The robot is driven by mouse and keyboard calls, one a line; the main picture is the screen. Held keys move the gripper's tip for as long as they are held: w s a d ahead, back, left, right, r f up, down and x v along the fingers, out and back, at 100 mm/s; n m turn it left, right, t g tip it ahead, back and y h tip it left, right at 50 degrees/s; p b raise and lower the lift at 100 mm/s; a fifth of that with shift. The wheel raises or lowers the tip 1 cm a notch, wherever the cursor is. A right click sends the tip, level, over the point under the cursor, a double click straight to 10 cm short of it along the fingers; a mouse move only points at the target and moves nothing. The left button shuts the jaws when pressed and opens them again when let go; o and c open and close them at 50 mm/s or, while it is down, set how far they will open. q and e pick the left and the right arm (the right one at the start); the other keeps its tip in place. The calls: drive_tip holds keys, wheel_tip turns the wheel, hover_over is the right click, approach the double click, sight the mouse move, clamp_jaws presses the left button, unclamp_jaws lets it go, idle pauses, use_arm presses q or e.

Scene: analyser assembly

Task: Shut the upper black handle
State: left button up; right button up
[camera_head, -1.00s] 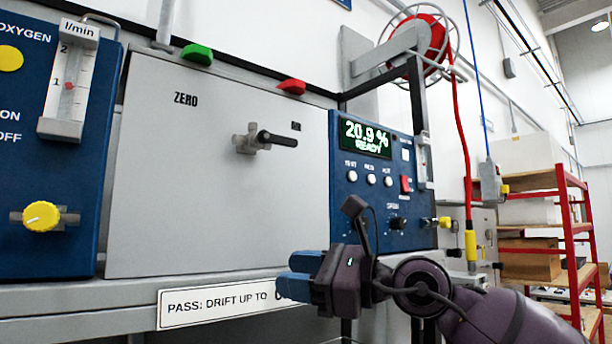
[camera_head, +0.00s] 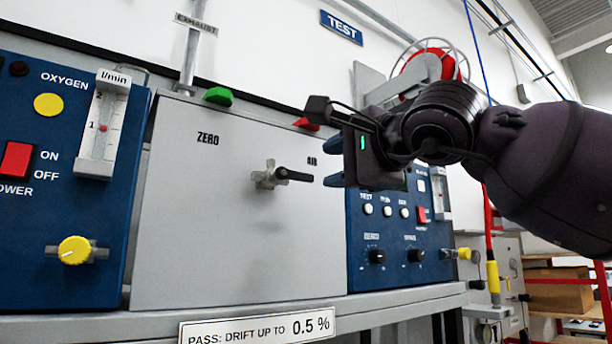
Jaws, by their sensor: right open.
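The black handle (camera_head: 295,174) is a short lever on a grey metal valve body (camera_head: 268,176), on the grey front panel below the small AIR label. It lies nearly level and points right, with its tip dipping slightly. My right gripper (camera_head: 332,162) is in front of the panel, just right of the handle's tip. Its two blue fingers are apart, one above and one below the tip's height, and nothing shows between them. I cannot tell how far it stands out from the panel. My left gripper is not in view.
A green lever (camera_head: 218,96) and a red lever (camera_head: 306,124) sit at the panel's top edge. My right arm hides part of the blue control box (camera_head: 395,268), including its display. A yellow knob (camera_head: 75,250) is at the left. The panel below the handle is clear.

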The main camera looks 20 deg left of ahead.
sight(304, 177)
drive_tip(key=p+x, duration=0.2)
drive_tip(key=x, duration=0.6)
drive_tip(key=shift+s+r, duration=0.1)
drive_tip(key=shift+w+a, duration=0.4)
drive_tip(key=shift+a, duration=0.05)
drive_tip(key=shift+c, duration=0.3)
drive_tip(key=c, duration=0.7)
clamp_jaws()
